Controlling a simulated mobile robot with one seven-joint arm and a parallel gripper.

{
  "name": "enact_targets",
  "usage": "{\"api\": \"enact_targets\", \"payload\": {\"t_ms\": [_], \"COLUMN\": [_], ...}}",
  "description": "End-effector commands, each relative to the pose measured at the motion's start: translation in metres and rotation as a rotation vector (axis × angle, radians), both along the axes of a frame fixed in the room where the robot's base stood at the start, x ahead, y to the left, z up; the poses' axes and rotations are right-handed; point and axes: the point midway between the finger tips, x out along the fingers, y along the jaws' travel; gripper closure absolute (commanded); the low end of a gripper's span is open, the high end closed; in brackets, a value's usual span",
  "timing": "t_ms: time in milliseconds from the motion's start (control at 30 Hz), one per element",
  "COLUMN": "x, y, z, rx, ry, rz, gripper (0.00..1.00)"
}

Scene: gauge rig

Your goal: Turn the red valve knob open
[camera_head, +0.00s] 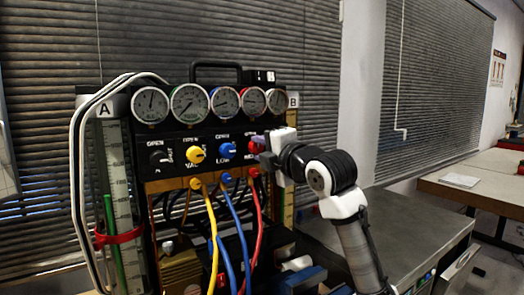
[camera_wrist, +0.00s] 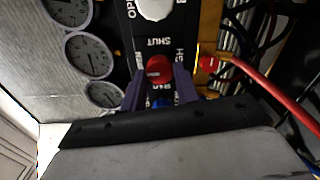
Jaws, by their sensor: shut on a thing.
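The red valve knob (camera_wrist: 159,68) shows in the wrist view on a black panel, beside the printed word SHUT. The two dark fingers of my gripper (camera_wrist: 160,88) stand on either side of it, shut on it. A small blue piece (camera_wrist: 160,102) shows between the fingers below the red knob. In the head view my gripper (camera_head: 263,151) is at the right end of the valve row, and it largely hides the red knob (camera_head: 257,142). The knob's exact angle is hard to tell.
A yellow knob (camera_head: 195,154), a blue knob (camera_head: 227,150) and a black knob (camera_head: 160,158) sit left of my gripper. Several gauges line the panel above. Yellow, blue and red hoses (camera_head: 259,205) hang below. A grey worktop (camera_head: 415,235) lies to the right.

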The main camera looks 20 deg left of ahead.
Motion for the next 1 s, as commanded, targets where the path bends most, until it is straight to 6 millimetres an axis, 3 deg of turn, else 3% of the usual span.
{"api": "enact_targets", "payload": {"t_ms": [267,300,433,767,1000], "x": [-0.001,-0.001,0.000,-0.001,-0.022], "y": [0.001,0.001,0.000,-0.002,-0.030], "z": [-0.001,-0.001,-0.001,-0.001,-0.003], "rx": [-0.003,-0.003,-0.002,-0.001,0.001], "ry": [0.001,0.001,0.001,0.001,-0.002], "rz": [0.001,0.001,0.001,0.000,-0.003], "gripper": [0.92,0.66,0.49,0.48,0.48]}}
